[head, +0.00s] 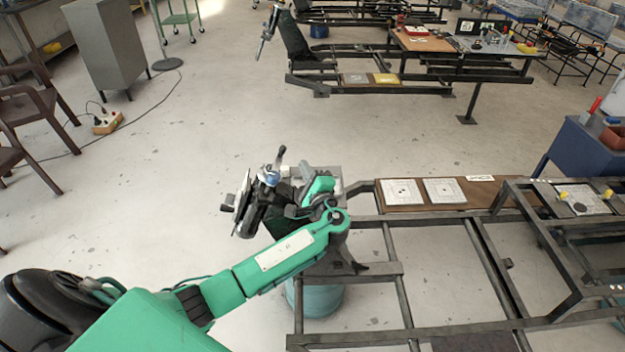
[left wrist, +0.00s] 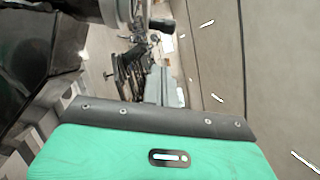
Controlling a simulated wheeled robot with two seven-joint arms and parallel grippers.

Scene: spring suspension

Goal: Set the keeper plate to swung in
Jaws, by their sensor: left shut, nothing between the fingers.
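The suspension assembly (head: 262,200) stands at the near frame's left end in the head view. It has dark and metallic parts, a blue part (head: 271,178), an upright dark lever (head: 280,156) and a thin pale plate (head: 242,190) on its left. I cannot tell for sure which part is the keeper plate. My left gripper (head: 302,194) is beside the assembly on its right, shut and empty; its tips are hard to make out, and I cannot tell whether they touch. Metal parts of the assembly (left wrist: 130,65) show past the gripper in the left wrist view. My right gripper is not visible.
A dark steel frame (head: 403,310) fills the lower right, with a brown board (head: 485,193) bearing white printed cards (head: 402,192). A teal drum (head: 318,298) stands under the frame. A blue cabinet (head: 580,155) is at right. The floor left of the assembly is clear.

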